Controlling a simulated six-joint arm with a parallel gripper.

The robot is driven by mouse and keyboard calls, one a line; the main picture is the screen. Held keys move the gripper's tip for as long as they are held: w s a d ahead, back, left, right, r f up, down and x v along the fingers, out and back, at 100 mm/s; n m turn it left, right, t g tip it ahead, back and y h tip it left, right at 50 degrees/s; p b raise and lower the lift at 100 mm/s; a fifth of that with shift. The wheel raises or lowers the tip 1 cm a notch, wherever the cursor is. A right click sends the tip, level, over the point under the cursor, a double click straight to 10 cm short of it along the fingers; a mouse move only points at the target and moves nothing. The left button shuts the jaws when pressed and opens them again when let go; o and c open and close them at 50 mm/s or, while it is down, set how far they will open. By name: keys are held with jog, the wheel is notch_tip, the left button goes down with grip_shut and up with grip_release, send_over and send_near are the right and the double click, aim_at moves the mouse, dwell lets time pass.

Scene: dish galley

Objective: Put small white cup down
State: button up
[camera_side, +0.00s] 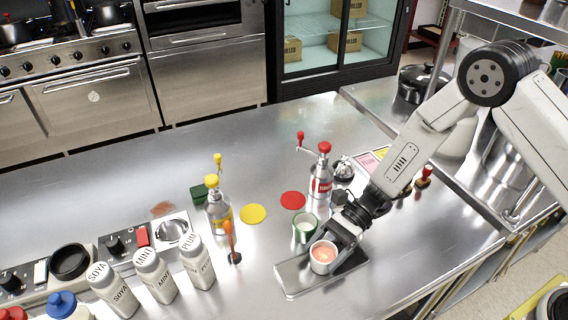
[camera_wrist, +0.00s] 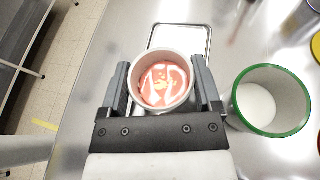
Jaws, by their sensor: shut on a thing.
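The small white cup (camera_side: 322,257) has reddish-orange contents with pale streaks and appears upright. My gripper (camera_side: 337,252) is shut on it. In the wrist view the cup (camera_wrist: 161,80) sits between the two fingers of my gripper (camera_wrist: 162,88). A shallow metal tray (camera_side: 292,279) lies under and around the cup in the side view. The tray's far part (camera_wrist: 180,27) shows beyond the cup in the wrist view. I cannot tell whether the cup's base touches the tray.
A green-rimmed cup with white contents (camera_side: 305,228) stands close beside my gripper, on the right in the wrist view (camera_wrist: 270,101). A red-topped pump bottle (camera_side: 321,178), red disc (camera_side: 293,199), yellow disc (camera_side: 253,214) and yellow-topped bottle (camera_side: 218,208) stand farther back. The counter's front right is clear.

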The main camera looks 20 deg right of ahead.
jog(key=o, duration=1.3)
jog(key=shift+r, duration=0.15)
jog(key=v, duration=1.2)
jog(key=shift+s+d+n+h, duration=0.25)
jog(key=shift+s+n+h, duration=0.15)
jog(key=shift+s+h, duration=0.1)
jog(key=s+d+r+n+t+h, duration=0.6)
jog(key=s+d+n+h, duration=0.3)
jog(key=n, duration=0.5)
jog(key=d+h, duration=0.2)
jog(key=h, duration=0.1)
jog(key=shift+d+r+n, duration=0.25)
jog(key=shift+d+n, duration=0.1)
jog(key=shift+n, duration=0.05)
